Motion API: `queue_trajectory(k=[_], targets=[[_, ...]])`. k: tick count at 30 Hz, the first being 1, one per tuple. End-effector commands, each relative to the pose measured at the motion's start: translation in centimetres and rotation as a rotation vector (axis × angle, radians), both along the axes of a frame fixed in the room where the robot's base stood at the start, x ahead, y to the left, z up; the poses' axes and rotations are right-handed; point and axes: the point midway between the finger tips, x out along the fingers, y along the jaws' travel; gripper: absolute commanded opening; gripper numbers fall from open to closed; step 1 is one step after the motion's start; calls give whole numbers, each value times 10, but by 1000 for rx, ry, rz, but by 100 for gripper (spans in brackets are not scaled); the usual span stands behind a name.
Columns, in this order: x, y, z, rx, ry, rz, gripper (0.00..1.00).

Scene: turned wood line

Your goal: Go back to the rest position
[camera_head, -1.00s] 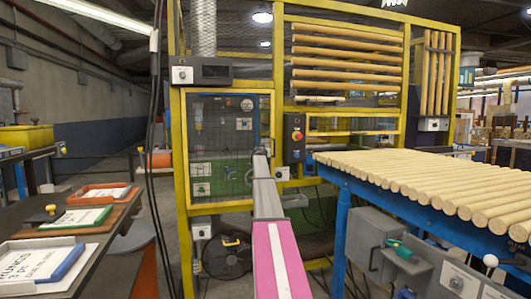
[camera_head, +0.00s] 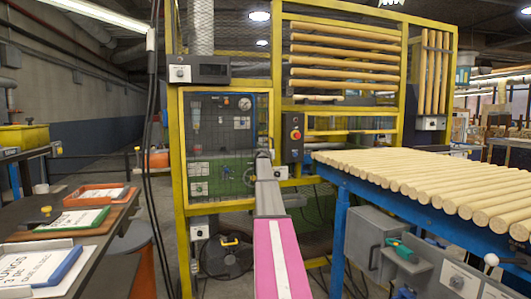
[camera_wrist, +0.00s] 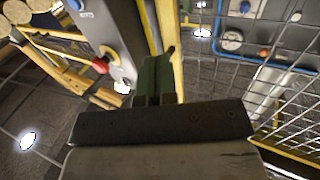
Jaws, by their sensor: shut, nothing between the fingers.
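My arm, with a pink and white link, reaches forward from the bottom middle of the head view toward the yellow-framed machine cage (camera_head: 178,150). My gripper (camera_head: 262,155) is at its far end, small in that view, in front of the mesh door (camera_head: 220,125). In the wrist view my gripper (camera_wrist: 158,75) shows dark fingers together with nothing held between them. A control box with a red button (camera_wrist: 101,66) is just left of the fingers in the wrist view; the same box (camera_head: 292,152) is right of my gripper in the head view.
A blue-framed table (camera_head: 341,215) covered with turned wood rods (camera_head: 430,180) stands at right, with grey boxes (camera_head: 375,240) below. At left is a dark bench (camera_head: 95,245) with trays and labelled cards. Black cables (camera_head: 153,140) hang left of the cage.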

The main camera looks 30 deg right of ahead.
Motion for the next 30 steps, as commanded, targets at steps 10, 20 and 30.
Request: queue_trajectory(k=[10,20,30], targets=[[-36,7,-1,1,1,-1,0],[-46,32,-35,30,47,-6,0],[-109,156,-196,179,344,-2,0]])
